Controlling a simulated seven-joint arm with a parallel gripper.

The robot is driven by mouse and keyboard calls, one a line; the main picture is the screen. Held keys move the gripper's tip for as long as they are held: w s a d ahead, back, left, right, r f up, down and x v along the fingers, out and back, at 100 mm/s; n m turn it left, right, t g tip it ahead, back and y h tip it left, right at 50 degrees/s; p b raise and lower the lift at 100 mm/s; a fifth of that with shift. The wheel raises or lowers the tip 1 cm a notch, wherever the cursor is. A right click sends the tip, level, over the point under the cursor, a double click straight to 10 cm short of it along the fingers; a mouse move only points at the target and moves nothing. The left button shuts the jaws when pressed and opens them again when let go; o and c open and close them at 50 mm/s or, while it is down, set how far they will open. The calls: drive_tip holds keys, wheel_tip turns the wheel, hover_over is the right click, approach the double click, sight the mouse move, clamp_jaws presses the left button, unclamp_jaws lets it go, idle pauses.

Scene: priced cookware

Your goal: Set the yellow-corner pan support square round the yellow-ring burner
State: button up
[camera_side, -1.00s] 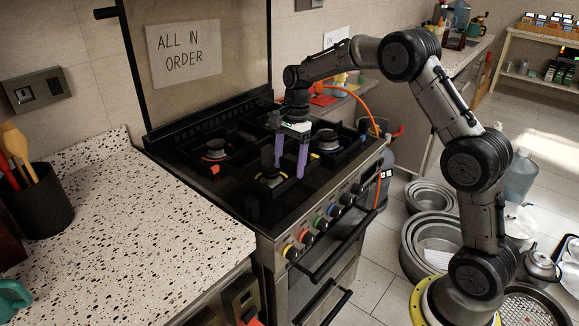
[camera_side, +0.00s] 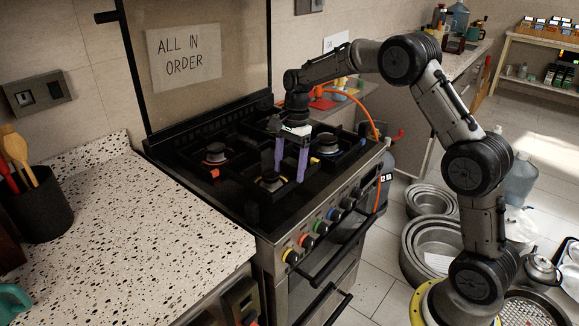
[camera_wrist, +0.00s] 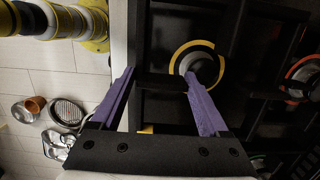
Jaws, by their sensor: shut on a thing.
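The yellow-ring burner (camera_side: 270,181) sits at the front of the black hob. In the wrist view its yellow ring (camera_wrist: 178,57) shows partly, cut by a black bar. My gripper (camera_side: 290,176) points down beside this burner, on its right. Its purple fingers are shut on a bar of the black pan support (camera_wrist: 160,82), which passes between them. The support's yellow corner (camera_wrist: 147,130) shows below the left finger in the wrist view, and a yellow mark (camera_side: 314,160) shows right of the fingers. The support looks low over the hob; I cannot tell whether it rests there or is square.
An orange-ring burner (camera_side: 215,154) with its own black support stands behind, and another burner (camera_side: 327,142) to the right. Coloured knobs (camera_side: 320,227) line the stove front. An orange hose (camera_side: 366,112) hangs behind the hob. The speckled counter (camera_side: 130,230) is mostly clear.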

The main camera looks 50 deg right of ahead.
sight(290, 176)
drive_tip(key=shift+f, duration=1.25)
drive_tip(key=shift+w+f, duration=0.1)
drive_tip(key=shift+f, duration=0.5)
idle(2.1)
drive_tip(key=o, duration=1.6)
drive_tip(key=shift+f, duration=0.15)
drive_tip(key=shift+c, duration=0.2)
drive_tip(key=r, duration=0.4)
drive_tip(key=d+r, duration=0.1)
drive_tip(key=r, duration=0.4)
drive_tip(key=d+r, duration=0.1)
drive_tip(key=r, duration=0.4)
drive_tip(key=shift+d, duration=0.1)
